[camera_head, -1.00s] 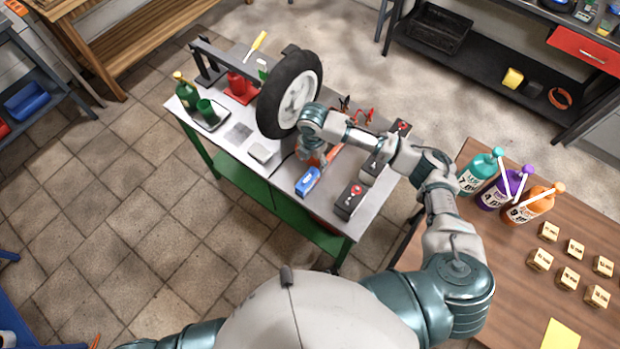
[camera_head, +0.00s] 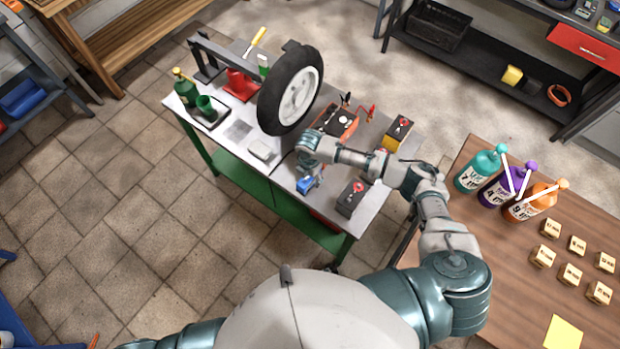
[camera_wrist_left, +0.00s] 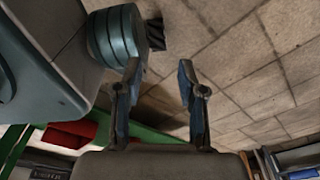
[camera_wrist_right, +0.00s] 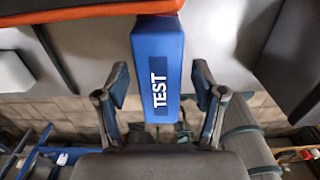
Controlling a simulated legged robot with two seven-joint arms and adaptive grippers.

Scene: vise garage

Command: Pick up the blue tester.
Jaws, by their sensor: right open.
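The blue tester (camera_head: 304,186) lies on the workbench (camera_head: 222,157) near its front edge, partly covered by my right gripper (camera_head: 309,174) in the head view. In the right wrist view the tester (camera_wrist_right: 158,58) is a blue block marked TEST. It lies between the two spread fingers of my right gripper (camera_wrist_right: 161,86), with a visible gap on each side. My left gripper (camera_wrist_left: 158,80) shows only in its wrist view, open and empty above the tiled floor.
A wheel (camera_head: 291,90) stands on the bench behind the tester. A dark box with a red top (camera_head: 350,198) stands right of the tester. Bottles (camera_head: 481,171) stand on the brown table.

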